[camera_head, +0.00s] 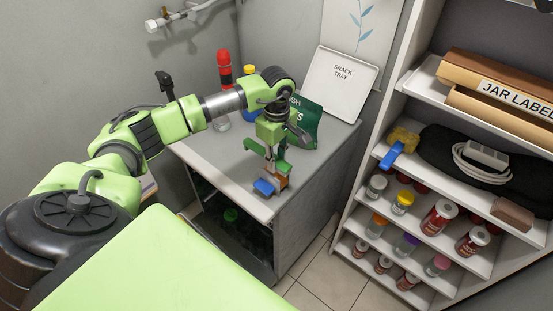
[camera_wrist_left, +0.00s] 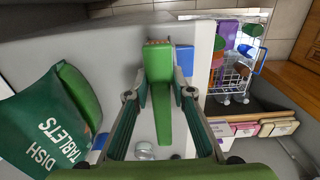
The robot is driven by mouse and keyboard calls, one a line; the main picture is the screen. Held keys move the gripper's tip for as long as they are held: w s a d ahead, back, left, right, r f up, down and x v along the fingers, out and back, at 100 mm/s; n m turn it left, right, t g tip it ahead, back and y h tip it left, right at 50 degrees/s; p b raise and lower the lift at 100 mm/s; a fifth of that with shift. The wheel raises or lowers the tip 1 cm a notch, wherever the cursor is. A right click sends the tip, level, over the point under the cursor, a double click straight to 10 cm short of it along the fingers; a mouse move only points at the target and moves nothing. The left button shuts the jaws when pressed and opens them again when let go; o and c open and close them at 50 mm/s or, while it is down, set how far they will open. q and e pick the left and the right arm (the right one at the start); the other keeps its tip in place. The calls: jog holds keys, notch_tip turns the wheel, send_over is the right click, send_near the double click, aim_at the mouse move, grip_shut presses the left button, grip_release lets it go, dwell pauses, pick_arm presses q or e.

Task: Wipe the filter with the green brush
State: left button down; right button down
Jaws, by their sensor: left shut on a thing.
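The green brush (camera_wrist_left: 160,65) is between the fingers of my left gripper (camera_wrist_left: 160,93), which is shut on it. Brownish-orange bristles show at its far end. In the head view my left gripper (camera_head: 272,160) is over the front edge of the grey counter, with the green brush (camera_head: 252,147) held across it. A small blue thing (camera_head: 264,187) is just below the gripper, and it shows beside the brush head in the wrist view (camera_wrist_left: 184,58). I cannot tell whether this is the filter, or whether the brush touches it. My right gripper is out of view.
A green dish tablets bag (camera_wrist_left: 42,125) stands close to the gripper. The white snack tray (camera_head: 340,82) and a red-topped bottle (camera_head: 223,75) are at the back. Shelves (camera_head: 352,211) with jars stand right. The counter's front left (camera_head: 228,185) is clear.

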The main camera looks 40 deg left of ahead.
aim_at(263, 150)
pick_arm(q)
jog(key=shift+f+b, duration=0.95)
jog(key=shift+f, duration=0.1)
jog(key=shift+a+f+b, duration=0.1)
jog(key=shift+a+b, duration=0.4)
jog(key=shift+a, duration=0.45)
jog(key=shift+a+b, duration=0.4)
jog(key=shift+a, duration=0.55)
jog(key=shift+w+a+b, duration=0.15)
jog(key=shift+a+b, duration=0.35)
jog(key=shift+a, duration=0.35)
jog(key=shift+a+b, duration=0.3)
jog(key=shift+a, duration=0.5)
jog(key=shift+d, duration=1)
jog(key=shift+s+d+p, duration=0.15)
jog(key=shift+d, duration=1.2)
jog(key=shift+s+d+p, duration=0.1)
jog(key=shift+d+p, duration=0.05)
jog(key=shift+d, duration=1.15)
